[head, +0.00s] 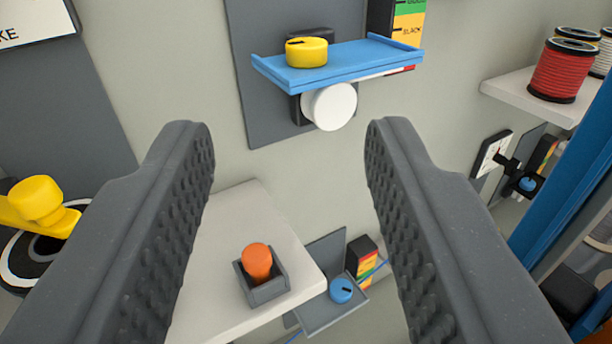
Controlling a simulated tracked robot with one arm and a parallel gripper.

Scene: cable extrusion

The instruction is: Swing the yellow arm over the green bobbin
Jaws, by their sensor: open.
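A yellow arm (62,222) with a rounded knob on top shows at the left edge, partly cut off by the frame. It lies over a round black and white disc (20,272), which my left finger partly hides. No green bobbin can be seen in this view. My gripper (290,135) is open and empty, its two dark ridged fingers wide apart. The yellow arm is outside the fingers, to the left of the left one.
A blue shelf (345,68) with a yellow knob (306,52) is on the wall ahead, above a white round knob (330,106). A pale ledge (215,285) holds an orange peg (256,262) in a grey holder. A red spool (562,70) stands on a right shelf.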

